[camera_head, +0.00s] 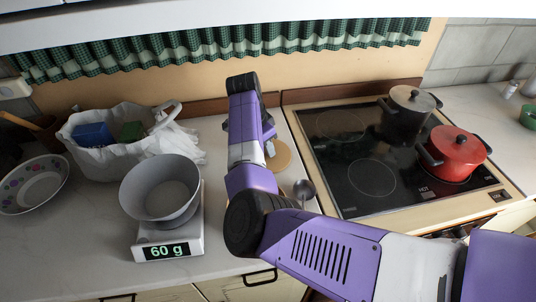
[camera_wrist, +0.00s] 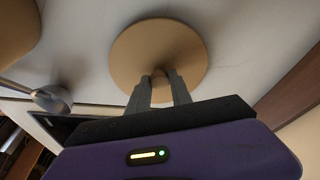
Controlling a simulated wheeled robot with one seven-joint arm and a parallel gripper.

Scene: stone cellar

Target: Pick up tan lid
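The tan lid (camera_wrist: 130,50) is a flat round disc with a small knob (camera_wrist: 160,84) at its middle. In the head view the lid (camera_head: 280,158) shows on the counter left of the stove, partly hidden behind my arm. In the wrist view my gripper (camera_wrist: 160,78) is at the lid, with one finger on each side of the knob. The knob fills most of the gap, and I cannot tell whether the fingers press on it. The fingertips are hidden from the head view by my arm.
A metal ladle (camera_head: 304,190) lies close to the lid. The stove (camera_head: 345,150) with a grey pot (camera_head: 405,112) and a red pot (camera_head: 455,155) is on the right. A scale (camera_head: 166,247) with a grey bowl (camera_head: 160,187) and a white bag (camera_head: 112,153) are on the left.

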